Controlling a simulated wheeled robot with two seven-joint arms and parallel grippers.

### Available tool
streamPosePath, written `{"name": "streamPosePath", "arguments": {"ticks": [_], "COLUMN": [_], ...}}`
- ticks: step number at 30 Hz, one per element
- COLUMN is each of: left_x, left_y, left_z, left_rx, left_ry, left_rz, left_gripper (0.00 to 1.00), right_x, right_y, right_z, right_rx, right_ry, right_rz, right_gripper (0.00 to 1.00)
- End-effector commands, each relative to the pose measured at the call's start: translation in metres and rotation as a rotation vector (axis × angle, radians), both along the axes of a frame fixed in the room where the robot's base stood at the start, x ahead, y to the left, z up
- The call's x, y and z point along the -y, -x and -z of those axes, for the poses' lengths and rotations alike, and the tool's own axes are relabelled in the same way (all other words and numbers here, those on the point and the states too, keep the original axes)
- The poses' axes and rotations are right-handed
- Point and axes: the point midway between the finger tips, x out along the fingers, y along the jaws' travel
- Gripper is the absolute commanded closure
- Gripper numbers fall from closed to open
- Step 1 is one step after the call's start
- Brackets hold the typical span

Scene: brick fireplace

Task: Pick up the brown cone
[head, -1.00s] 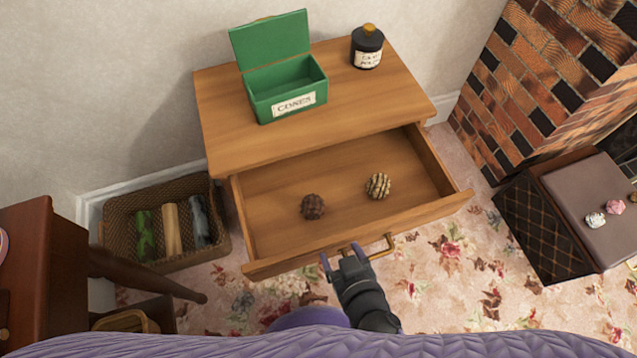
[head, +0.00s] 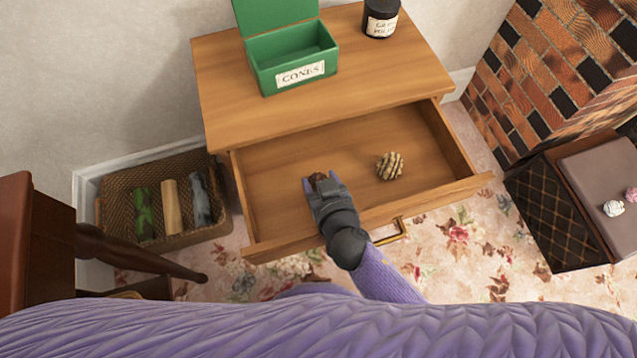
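The brown cone (head: 318,180) lies in the open drawer (head: 275,211), left of the middle. My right gripper (head: 317,183) reaches over the drawer front from the lower right, with its fingers on either side of the cone. Its hand hides most of the cone, and I cannot tell whether the fingers touch it. A striped cream-and-brown cone (head: 390,165) lies to the right in the same drawer. My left gripper is not in view.
An open green box labelled CONES (head: 291,60) and a dark bottle (head: 381,20) stand on the cabinet top (head: 345,85). A wicker basket (head: 225,220) with several logs is at left. A brass handle (head: 395,232) sits on the drawer front. A brick fireplace (head: 540,80) is at right.

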Motion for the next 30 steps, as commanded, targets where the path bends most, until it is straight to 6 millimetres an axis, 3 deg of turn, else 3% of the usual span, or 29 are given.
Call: {"name": "streamPosePath", "arguments": {"ticks": [1,8,22,30], "left_x": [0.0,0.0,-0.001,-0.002], "left_y": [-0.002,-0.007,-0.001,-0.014], "left_z": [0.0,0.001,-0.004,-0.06], "left_rx": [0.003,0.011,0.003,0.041], "left_ry": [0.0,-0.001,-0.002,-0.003], "left_rz": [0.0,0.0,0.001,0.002], "left_gripper": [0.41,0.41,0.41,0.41], "right_x": [0.0,0.0,0.0,0.0], "right_y": [0.0,0.0,0.0,-0.001], "right_z": [0.0,0.0,-0.006,-0.081], "right_rx": [0.0,0.0,0.002,0.008], "right_ry": [0.0,0.0,0.0,0.0], "right_rz": [0.0,0.0,0.0,0.0], "right_gripper": [0.51,1.0,1.0,1.0]}}
